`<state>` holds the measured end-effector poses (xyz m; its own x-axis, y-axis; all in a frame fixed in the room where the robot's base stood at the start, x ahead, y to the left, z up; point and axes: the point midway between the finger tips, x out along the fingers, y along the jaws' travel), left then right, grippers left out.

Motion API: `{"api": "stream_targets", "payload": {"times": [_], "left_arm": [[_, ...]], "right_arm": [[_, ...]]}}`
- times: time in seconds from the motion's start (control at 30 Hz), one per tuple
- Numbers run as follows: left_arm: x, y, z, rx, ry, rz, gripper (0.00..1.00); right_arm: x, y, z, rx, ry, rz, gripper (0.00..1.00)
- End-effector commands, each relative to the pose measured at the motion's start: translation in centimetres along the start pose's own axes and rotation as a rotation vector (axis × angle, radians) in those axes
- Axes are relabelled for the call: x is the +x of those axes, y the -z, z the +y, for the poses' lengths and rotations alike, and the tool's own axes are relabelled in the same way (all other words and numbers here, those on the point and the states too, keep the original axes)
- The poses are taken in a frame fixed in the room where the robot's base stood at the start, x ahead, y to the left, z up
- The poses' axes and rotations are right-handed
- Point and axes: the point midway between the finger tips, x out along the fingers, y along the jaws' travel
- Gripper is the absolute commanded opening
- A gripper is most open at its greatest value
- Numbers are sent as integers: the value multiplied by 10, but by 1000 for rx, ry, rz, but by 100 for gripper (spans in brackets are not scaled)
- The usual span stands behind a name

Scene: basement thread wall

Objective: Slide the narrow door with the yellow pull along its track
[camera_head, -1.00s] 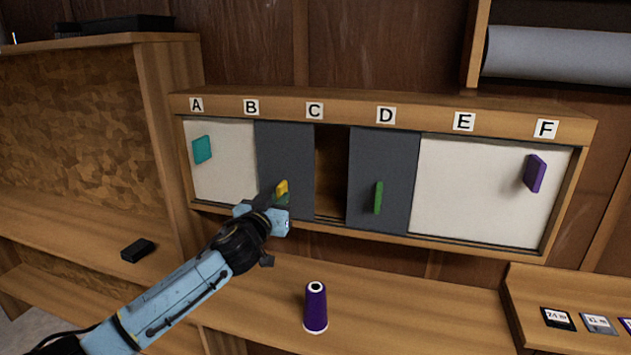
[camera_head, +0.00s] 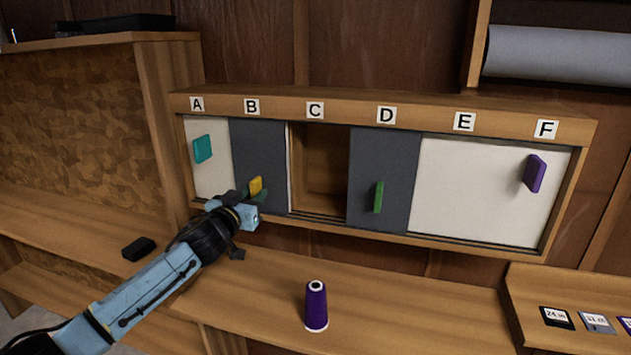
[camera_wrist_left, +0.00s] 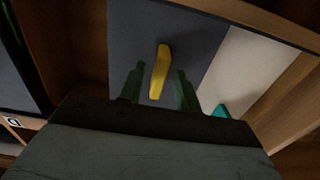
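The narrow dark grey door (camera_head: 258,150) with the yellow pull (camera_head: 256,186) sits under label B and partly covers the white panel to its left. My left gripper (camera_head: 250,197) is at the pull, reaching in from below left. In the left wrist view the yellow pull (camera_wrist_left: 159,72) stands between the two green fingers (camera_wrist_left: 159,88), with a gap visible on each side. The gripper looks open around the pull; I cannot tell whether a finger touches it. My right gripper is not in view.
An open compartment (camera_head: 322,170) shows under C. To its right are a grey door with a green pull (camera_head: 378,197) and a white door with a purple pull (camera_head: 535,174). A teal pull (camera_head: 202,149) is at the left. A purple thread spool (camera_head: 316,306) stands on the bench below.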

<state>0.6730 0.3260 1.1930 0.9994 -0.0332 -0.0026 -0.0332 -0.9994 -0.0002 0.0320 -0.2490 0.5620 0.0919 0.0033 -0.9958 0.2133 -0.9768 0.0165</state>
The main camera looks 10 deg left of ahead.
Motion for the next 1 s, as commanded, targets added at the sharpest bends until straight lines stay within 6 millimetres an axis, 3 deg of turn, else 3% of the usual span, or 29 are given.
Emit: {"api": "stream_targets", "payload": {"times": [0.27,0.7,1.0], "left_arm": [[-5,0,1,-1,-1,0,33],[-65,2,0,-1,-1,1,33],[-70,1,0,0,0,3,33]], "right_arm": [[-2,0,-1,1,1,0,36],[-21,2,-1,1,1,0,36],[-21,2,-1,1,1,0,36]]}}
